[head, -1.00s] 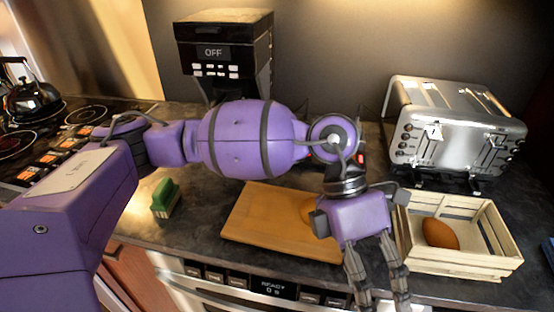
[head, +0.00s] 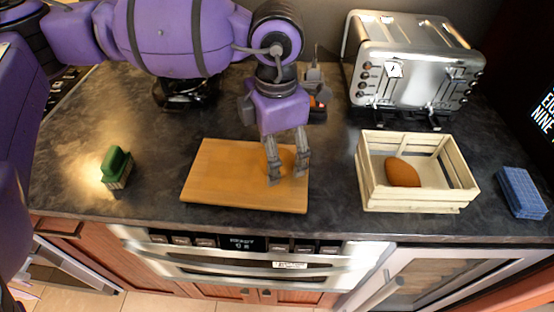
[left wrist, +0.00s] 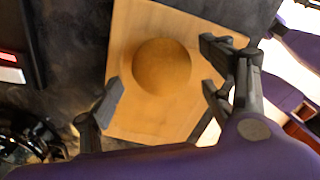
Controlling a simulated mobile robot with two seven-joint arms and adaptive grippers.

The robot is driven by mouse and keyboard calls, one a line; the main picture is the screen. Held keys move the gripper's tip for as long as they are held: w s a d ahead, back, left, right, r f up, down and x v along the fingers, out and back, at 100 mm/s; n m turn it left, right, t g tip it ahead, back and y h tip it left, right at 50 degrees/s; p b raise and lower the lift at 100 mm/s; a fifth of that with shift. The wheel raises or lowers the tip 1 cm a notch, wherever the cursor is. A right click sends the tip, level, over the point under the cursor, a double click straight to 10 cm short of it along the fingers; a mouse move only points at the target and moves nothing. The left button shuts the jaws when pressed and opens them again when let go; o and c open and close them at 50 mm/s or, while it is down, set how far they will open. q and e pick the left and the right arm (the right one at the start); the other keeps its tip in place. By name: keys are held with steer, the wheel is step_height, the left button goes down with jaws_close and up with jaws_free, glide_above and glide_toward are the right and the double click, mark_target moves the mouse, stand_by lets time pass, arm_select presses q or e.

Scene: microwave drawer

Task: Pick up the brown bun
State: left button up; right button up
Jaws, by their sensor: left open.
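A round golden-brown bun (left wrist: 160,66) lies on the wooden cutting board (head: 225,175); in the head view the bun (head: 287,158) is partly hidden behind my fingers. My left gripper (head: 287,175) points down over the right part of the board, its fingers spread and empty. In the left wrist view the bun sits between and beyond the open fingertips (left wrist: 161,90), with no contact visible. My right gripper is out of view.
A slatted wooden crate (head: 412,207) holding a brown oval bread-like item (head: 402,172) stands right of the board. A toaster (head: 410,65) is behind it, a blue sponge (head: 521,192) far right. A green-topped brush (head: 116,168) stands left. Counter between brush and board is clear.

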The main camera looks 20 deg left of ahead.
arm_select(q)
steer(key=shift+f, duration=0.7)
steer(key=c, duration=1.2)
steer(key=shift+r, duration=0.15)
